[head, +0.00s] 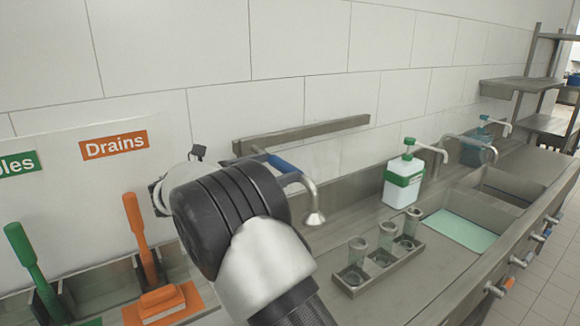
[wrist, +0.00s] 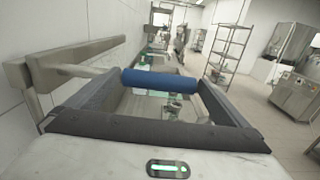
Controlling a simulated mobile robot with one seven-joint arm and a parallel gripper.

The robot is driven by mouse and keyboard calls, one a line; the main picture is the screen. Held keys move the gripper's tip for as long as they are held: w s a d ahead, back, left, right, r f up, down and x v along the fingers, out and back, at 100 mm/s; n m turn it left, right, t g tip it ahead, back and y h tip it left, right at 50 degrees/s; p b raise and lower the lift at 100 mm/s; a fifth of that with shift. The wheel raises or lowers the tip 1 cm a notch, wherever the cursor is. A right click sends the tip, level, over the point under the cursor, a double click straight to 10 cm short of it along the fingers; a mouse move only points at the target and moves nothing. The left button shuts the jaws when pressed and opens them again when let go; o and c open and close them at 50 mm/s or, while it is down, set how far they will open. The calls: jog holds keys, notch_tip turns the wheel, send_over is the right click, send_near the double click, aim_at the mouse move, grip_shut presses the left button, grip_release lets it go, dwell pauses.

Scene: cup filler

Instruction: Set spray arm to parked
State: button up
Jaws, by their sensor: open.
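The spray arm is a grey metal pipe with a blue grip (head: 284,164) and a bent spout ending in a flared nozzle (head: 314,214), which hangs over the counter. It comes off a long wall rail (head: 310,132). In the wrist view the blue grip (wrist: 160,80) lies crosswise at my fingertips. My gripper (wrist: 163,88) is open, with one dark finger at each end of the grip; I cannot tell whether they touch it. In the head view my own arm hides the fingers and part of the spray arm.
A rack with several glass cups (head: 358,250) stands right of the nozzle. A white-and-green pump bottle (head: 404,180) and a sink with pale green liquid (head: 458,229) are farther right. Green (head: 28,262) and orange (head: 139,226) brushes stand at left.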

jog(key=v, duration=1.1)
jog(key=shift+b, duration=0.4)
